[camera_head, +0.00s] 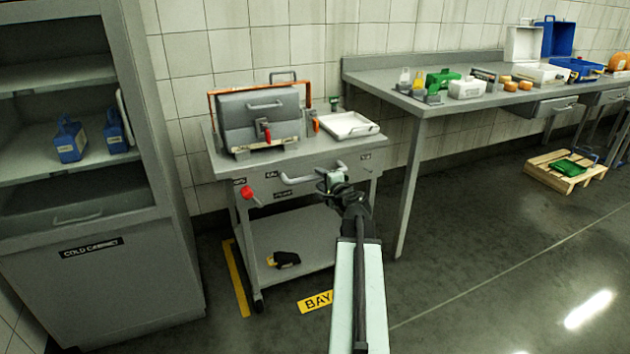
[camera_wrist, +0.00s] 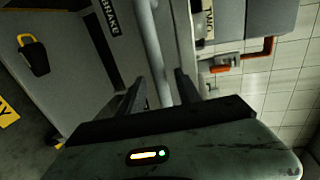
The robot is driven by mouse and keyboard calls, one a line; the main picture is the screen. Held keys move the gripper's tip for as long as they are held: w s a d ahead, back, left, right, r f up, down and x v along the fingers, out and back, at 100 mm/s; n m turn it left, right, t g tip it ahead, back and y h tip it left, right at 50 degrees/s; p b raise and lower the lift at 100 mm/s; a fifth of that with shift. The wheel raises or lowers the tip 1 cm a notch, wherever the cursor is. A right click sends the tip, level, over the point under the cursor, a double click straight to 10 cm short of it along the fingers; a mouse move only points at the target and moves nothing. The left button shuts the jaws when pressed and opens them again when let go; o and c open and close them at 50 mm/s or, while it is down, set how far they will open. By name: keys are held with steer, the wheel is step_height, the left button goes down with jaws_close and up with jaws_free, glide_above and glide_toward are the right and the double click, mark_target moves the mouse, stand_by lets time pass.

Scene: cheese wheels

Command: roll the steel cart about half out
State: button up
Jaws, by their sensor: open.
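The steel cart (camera_head: 215,160) stands against the tiled wall, left of the long table. Its grey bar handle (camera_head: 298,180) runs along the front edge. My gripper (camera_head: 332,182) is at the right part of this handle. In the wrist view, the handle (camera_wrist: 153,45) passes between the two open fingers of my gripper (camera_wrist: 158,92), with a gap beside it. A red knob (camera_head: 248,193) sticks out at the cart's front left. A BRAKE label (camera_wrist: 110,16) shows on the cart in the wrist view.
The cart carries a grey case (camera_head: 258,115) and a white tray (camera_head: 350,125). A black and yellow item (camera_head: 284,259) lies on its lower shelf. The cold cabinet (camera_head: 100,270) stands left. Yellow floor marks (camera_head: 240,280) and a BAY label (camera_head: 316,301) lie nearby.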

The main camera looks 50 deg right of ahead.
mark_target(318, 178)
steer(key=x, duration=0.4)
steer(key=shift+s+a, duration=0.1)
jaws_close()
stand_by(1.1)
